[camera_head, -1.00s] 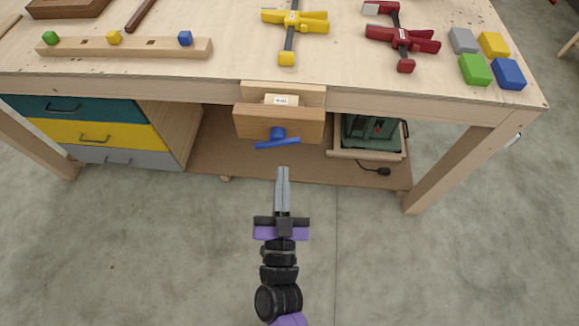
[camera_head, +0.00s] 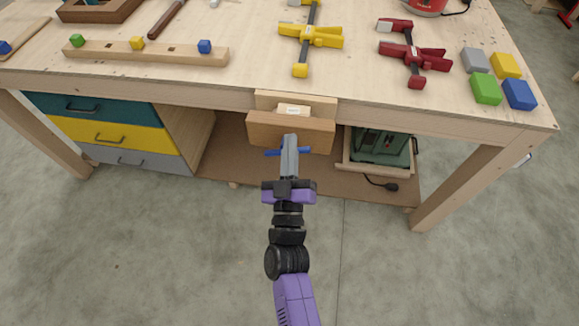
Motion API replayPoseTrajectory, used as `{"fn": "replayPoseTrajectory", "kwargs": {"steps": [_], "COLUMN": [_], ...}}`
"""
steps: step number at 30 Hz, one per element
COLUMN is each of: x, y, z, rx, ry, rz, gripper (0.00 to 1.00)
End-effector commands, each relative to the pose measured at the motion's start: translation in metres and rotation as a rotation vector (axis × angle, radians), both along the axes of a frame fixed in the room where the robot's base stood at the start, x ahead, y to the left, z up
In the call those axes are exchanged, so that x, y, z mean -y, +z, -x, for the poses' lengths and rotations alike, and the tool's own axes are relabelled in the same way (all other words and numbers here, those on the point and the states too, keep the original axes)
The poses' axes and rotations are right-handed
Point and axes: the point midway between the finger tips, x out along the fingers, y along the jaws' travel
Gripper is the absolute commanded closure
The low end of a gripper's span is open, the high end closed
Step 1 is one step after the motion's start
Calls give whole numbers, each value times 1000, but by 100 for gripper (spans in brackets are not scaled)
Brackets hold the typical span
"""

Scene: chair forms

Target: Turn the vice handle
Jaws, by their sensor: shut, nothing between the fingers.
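The wooden vice (camera_head: 262,131) is mounted on the front edge of the workbench, with a small pale labelled block (camera_head: 293,110) between its jaws. Its blue handle (camera_head: 273,153) lies nearly level below the front jaw. My gripper (camera_head: 289,140) is shut and empty. In the picture its fingertips overlap the middle of the handle and the lower part of the front jaw. They hide the handle's centre, and only its two ends show. I cannot tell whether the fingers touch the handle.
The bench top (camera_head: 240,80) holds a yellow clamp (camera_head: 311,36), a red clamp (camera_head: 414,54), a peg rail (camera_head: 110,52) and coloured blocks (camera_head: 486,89). Drawers (camera_head: 115,136) stand at left below, and a green tool case (camera_head: 381,146) sits on the lower shelf. The floor in front is clear.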

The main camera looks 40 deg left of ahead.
Motion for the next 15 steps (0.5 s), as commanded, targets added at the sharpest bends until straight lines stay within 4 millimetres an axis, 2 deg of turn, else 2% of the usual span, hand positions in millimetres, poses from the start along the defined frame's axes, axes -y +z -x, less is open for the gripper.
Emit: {"fn": "replayPoseTrajectory", "kwargs": {"steps": [1, 6, 15], "x": [4, 10, 13], "y": [-14, -31, -38], "z": [-2, -5, -6], "rx": [-4, -2, -1], "ry": [-2, -1, 1], "rz": [5, 2, 0], "gripper": [100, 100, 100]}}
